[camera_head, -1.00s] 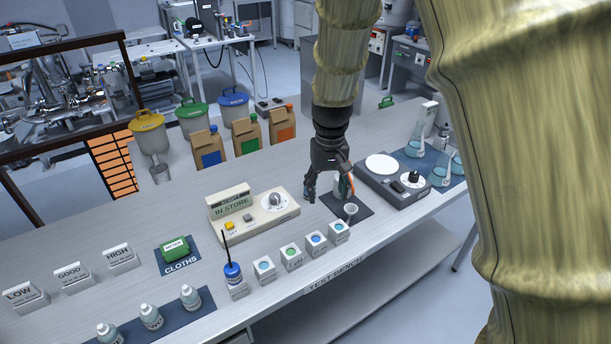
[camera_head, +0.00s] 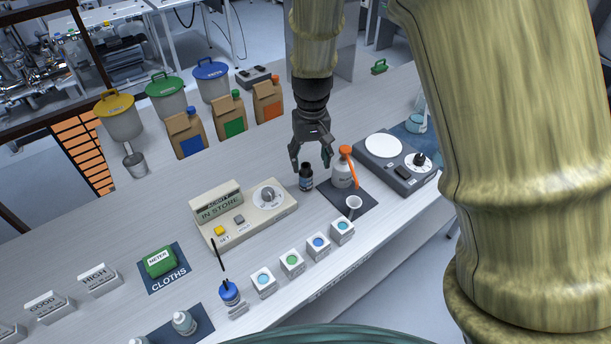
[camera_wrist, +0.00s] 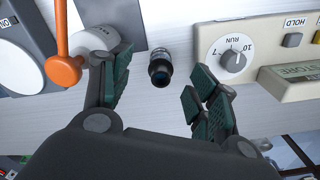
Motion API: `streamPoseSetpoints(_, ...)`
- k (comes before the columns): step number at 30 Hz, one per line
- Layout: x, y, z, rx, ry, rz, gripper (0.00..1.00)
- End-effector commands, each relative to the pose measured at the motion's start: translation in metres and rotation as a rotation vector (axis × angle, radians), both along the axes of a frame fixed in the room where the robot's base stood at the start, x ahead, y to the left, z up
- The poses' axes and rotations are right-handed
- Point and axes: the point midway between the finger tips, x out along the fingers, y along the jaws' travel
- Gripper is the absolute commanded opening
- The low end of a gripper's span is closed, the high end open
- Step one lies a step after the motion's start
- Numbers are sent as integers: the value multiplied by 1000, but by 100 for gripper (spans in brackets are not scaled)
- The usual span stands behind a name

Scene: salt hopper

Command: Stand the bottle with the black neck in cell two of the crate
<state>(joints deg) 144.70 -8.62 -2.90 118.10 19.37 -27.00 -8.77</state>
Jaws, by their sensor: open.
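The small dark bottle with the black neck (camera_head: 306,181) stands upright on the bench, just left of the dark mat. It has a pale label. In the wrist view the bottle (camera_wrist: 159,68) is seen from above, between the spread fingers and apart from both. My gripper (camera_head: 311,162) is open and empty, pointing down just above the bottle. I cannot make out a crate in these views.
A cream meter (camera_head: 240,212) lies left, a grey scale (camera_head: 398,162) right. Several labelled cubes line the front.

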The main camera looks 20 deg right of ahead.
Motion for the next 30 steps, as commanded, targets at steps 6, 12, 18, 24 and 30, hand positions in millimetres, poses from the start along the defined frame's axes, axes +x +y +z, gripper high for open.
streamPoseSetpoints(6, 18, 2, -18, 0, 16, 3, 60)
streamPoseSetpoints(12, 16, 4, -28, 0, 17, 3, 60)
streamPoseSetpoints(18, 16, 6, -47, 0, 16, 2, 60)
streamPoseSetpoints(24, 19, 6, -66, 0, 18, 3, 60)
streamPoseSetpoints(30, 19, 6, -69, 0, 16, 3, 60)
